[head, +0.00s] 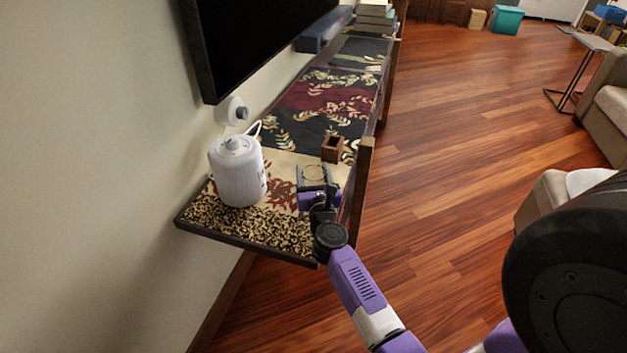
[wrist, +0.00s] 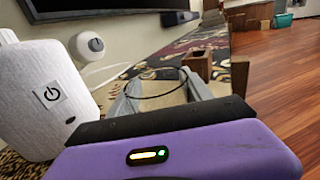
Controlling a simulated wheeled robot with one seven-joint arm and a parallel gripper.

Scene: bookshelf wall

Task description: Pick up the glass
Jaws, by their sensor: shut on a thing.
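The glass (head: 314,179) is clear, and mostly only its thin round rim shows. It stands between the two fingers of my gripper (head: 314,173), over the patterned shelf top. In the wrist view the glass (wrist: 153,97) shows as a dark rim line between the fingers of my gripper (wrist: 162,88). The gripper is shut on the glass, one finger on each side. The purple gripper body hides the lower part of the glass in the wrist view, so I cannot tell whether its base touches the shelf.
A white speaker-like cylinder (head: 237,172) stands close left of my gripper. A small wooden box (head: 332,149) is just beyond it. A wooden post (head: 360,185) rises at the shelf's right edge. The television (head: 255,40) hangs on the wall. Open floor lies to the right.

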